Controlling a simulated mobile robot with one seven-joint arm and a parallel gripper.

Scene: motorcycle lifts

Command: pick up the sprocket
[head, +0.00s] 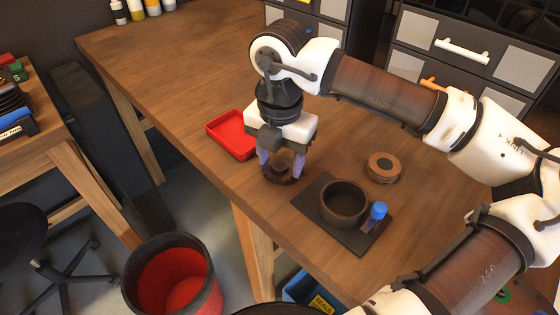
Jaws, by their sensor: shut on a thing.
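The sprocket (280,178) is a dark brown toothed ring near the table's front edge, just left of the dark mat. My gripper (281,165) points down over it, with its fingers shut on the sprocket. The fingers hide part of the ring. It sits at or very near the table top; I cannot tell whether there is a gap under it.
A red tray (231,134) lies behind and left of my gripper. To the right, a dark mat (318,205) bears a round dark bowl (344,202) and a blue-capped item (377,211). A brown disc (383,167) lies behind the mat.

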